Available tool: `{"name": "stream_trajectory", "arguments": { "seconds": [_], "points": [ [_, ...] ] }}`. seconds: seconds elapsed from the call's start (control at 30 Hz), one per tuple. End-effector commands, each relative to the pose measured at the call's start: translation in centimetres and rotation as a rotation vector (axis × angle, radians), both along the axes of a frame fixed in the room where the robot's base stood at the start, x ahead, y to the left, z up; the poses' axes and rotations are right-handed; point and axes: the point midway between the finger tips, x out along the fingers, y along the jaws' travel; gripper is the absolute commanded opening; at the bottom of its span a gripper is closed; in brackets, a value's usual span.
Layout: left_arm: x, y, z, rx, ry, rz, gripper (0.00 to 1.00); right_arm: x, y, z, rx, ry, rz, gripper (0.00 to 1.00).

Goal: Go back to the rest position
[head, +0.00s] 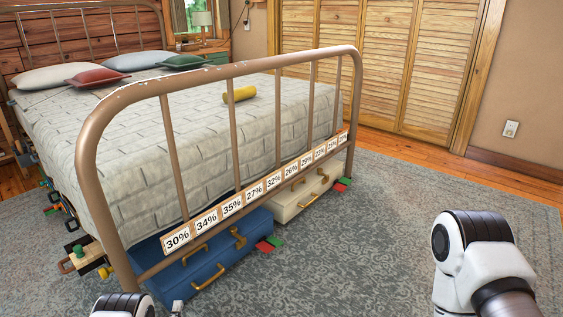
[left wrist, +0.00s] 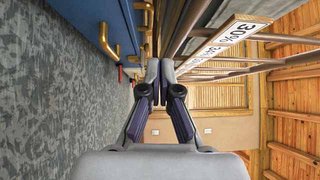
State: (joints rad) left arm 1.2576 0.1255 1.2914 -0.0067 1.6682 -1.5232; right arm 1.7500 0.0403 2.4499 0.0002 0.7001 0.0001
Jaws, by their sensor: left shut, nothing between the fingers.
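My left gripper (left wrist: 153,68) is shut and empty in the left wrist view, its two fingertips together. It is close to the bed's metal foot rail (left wrist: 205,62) and the blue suitcase (left wrist: 92,22). In the head view only a bit of the left gripper (head: 177,309) shows at the bottom edge, in front of the blue suitcase (head: 205,262). I cannot tell whether it touches the rail or case. My right arm's white and black joint (head: 470,245) shows at the lower right of the head view; the right gripper is out of view.
The bed's brown metal footboard (head: 225,72) carries a strip of percentage cards (head: 255,190). A cream suitcase (head: 302,195) is under the bed beside the blue one. Red and green blocks (head: 268,244) lie on the grey rug (head: 370,235).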

Motion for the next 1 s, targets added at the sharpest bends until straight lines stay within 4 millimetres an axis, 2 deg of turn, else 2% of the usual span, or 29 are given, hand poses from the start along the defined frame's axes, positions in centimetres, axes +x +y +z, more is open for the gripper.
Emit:
{"name": "stream_trajectory", "arguments": {
  "seconds": [0.03, 0.1, 0.17, 0.27, 0.37, 0.4, 0.47, 0.5, 0.6, 0.8, 0.83, 0.9, 0.93, 1.0],
  "points": [
    [1.3, -0.5, 2.9, -0.004, -0.023, -0.005, 0.00, 0.0, 0.0, 0.9, 0.000, 0.000, 0.000, 0.25],
    [2.2, -1.5, 6.7, -0.018, -0.012, -0.015, 0.00, 0.0, 0.0, 1.9, 0.000, 0.000, 0.000, 0.25],
    [1.8, -2.4, 7.9, -0.051, 0.065, -0.022, 0.00, 0.0, 0.0, 2.5, 0.000, 0.000, 0.000, 0.25],
    [-0.5, -3.9, 8.5, -0.193, 0.240, -0.023, 0.00, 0.0, 0.0, 3.3, 0.000, 0.000, 0.000, 0.25],
    [-5.5, -5.3, 8.0, -0.417, 0.481, 0.024, 0.00, 0.0, 0.0, 4.2, 0.000, 0.000, 0.000, 0.25],
    [-8.5, -5.9, 7.6, -0.527, 0.598, 0.070, 0.00, 0.0, 0.0, 4.5, 0.000, 0.000, 0.000, 0.25],
    [-13.3, -6.6, 7.0, -0.679, 0.754, 0.163, 0.00, 0.0, 0.0, 4.7, 0.000, 0.000, 0.000, 0.25],
    [-16.5, -6.9, 6.6, -0.767, 0.844, 0.236, 0.00, 0.0, 0.0, 4.8, 0.000, 0.000, 0.000, 0.25],
    [-23.6, -7.4, 6.0, -0.939, 1.017, 0.430, 0.00, 0.0, 0.0, 4.8, 0.000, 0.000, 0.000, 0.25],
    [-35.0, -7.9, 6.2, -1.177, 1.213, 0.866, 0.00, 0.0, 0.0, 4.7, 0.000, 0.000, 0.001, 0.25],
    [-36.2, -7.9, 6.4, -1.217, 1.218, 0.946, 0.00, 0.0, 0.0, 4.7, 0.000, 0.000, 0.001, 0.25],
    [-37.4, -8.0, 6.3, -1.311, 1.185, 1.102, 0.00, 0.0, 0.0, 4.7, 0.000, 0.000, 0.001, 0.25],
    [-37.3, -8.0, 7.1, -1.344, 1.160, 1.137, 0.00, 0.0, 0.0, 5.5, 0.000, 0.001, 0.001, 0.25],
    [-37.3, -7.9, 10.6, -1.337, 1.163, 1.124, 0.00, -0.1, 0.0, 9.0, 0.000, 0.001, 0.001, 0.25]
  ]
}}
